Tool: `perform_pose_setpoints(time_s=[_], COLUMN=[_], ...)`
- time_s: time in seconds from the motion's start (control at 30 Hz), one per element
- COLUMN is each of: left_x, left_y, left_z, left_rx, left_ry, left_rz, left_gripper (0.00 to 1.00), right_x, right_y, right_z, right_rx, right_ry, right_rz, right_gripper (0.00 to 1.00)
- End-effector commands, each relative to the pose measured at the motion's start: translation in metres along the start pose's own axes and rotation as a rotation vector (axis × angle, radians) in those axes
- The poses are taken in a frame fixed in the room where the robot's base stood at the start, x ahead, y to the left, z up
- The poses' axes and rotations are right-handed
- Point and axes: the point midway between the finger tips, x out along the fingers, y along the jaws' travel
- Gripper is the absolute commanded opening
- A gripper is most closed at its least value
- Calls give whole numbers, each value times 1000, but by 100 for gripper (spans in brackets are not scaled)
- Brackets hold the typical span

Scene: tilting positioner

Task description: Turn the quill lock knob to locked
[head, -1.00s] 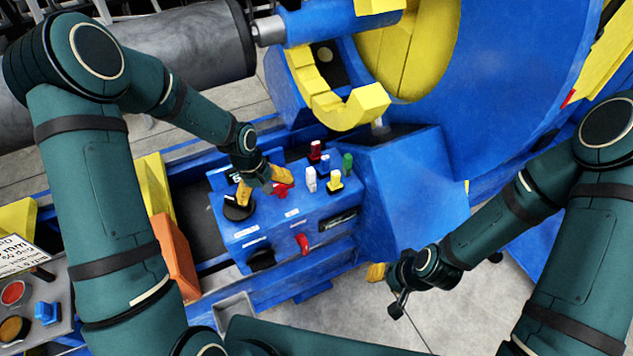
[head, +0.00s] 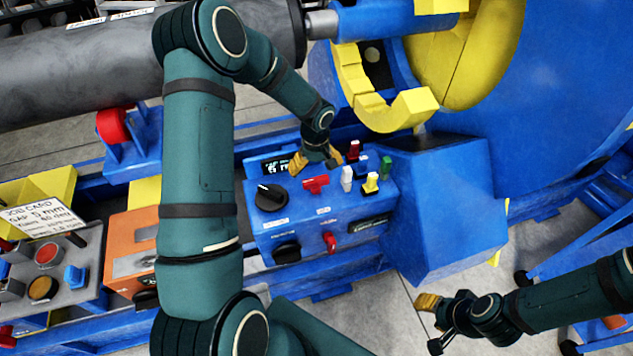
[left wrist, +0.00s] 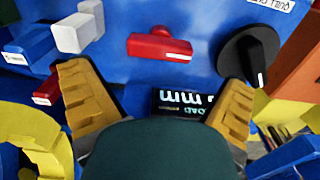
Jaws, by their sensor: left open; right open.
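On the blue control panel, a red T-shaped knob (head: 316,184) and a round black pointer knob (head: 271,197) sit side by side. My left gripper (head: 315,163) is open and empty over the display at the panel's back, apart from the red knob. My right gripper (head: 432,322) is open and empty above the floor.
A white lever (head: 347,178) and several coloured switches stand right of the red knob. A lower black knob (head: 287,252) and red lever (head: 329,242) are on the front face. A yellow hook-shaped part (head: 400,110) overhangs behind. The lit display (head: 277,167) shows partly.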

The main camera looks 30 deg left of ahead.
Motion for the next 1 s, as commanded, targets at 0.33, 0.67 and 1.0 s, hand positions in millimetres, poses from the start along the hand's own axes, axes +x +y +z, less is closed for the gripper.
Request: perform_pose_setpoints(time_s=[0.33,0.67,1.0], left_x=[53,60,60], left_y=[0,0,0], left_z=[0,0,0], left_rx=[1,-1,0], left_ry=[-2,0,0], left_rz=[0,1,0], left_gripper=[100,100,48], right_x=[10,11,11], right_y=[4,4,4], right_z=[-1,-2,-2], right_rx=[0,0,-1], right_ry=[5,6,6], right_rz=[0,1,0], right_gripper=[47,47,47])
